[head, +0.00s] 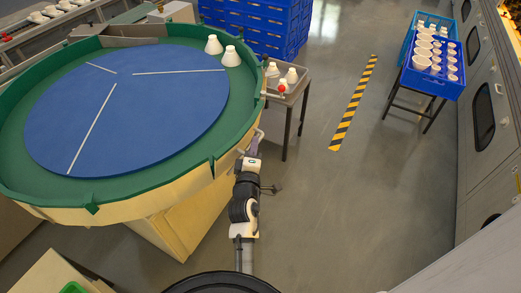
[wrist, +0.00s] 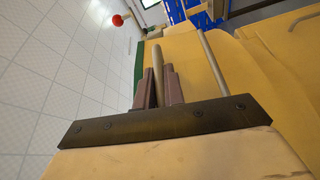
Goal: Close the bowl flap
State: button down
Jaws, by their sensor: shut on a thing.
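The large round bowl (head: 60,206) has a green rim and a blue disc inside, and stands at the left in the head view. My gripper (head: 256,143) is at the bowl's right outer side. In the wrist view my gripper (wrist: 158,88) is shut on a thin pale bar (wrist: 157,62), with one dark finger on each side. A second pale rod (wrist: 214,62) runs beside it in front of the yellow bowl wall. The bar seems to be a handle on the bowl's side; the flap itself and how far it stands open are not clear.
A lever with a red knob (head: 281,88) sticks out near a small table (head: 292,100) with white pieces. Two white pieces (head: 231,57) stand on the green rim. A blue crate (head: 436,88) is at the right. The floor (head: 320,205) right of my arm is clear.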

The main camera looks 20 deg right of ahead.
jog(key=shift+w+a+r, duration=0.4)
jog(key=shift+w, duration=0.15)
jog(key=shift+w+a+r, duration=0.1)
jog(key=shift+r, duration=0.05)
jog(key=c, duration=1.5)
grip_release()
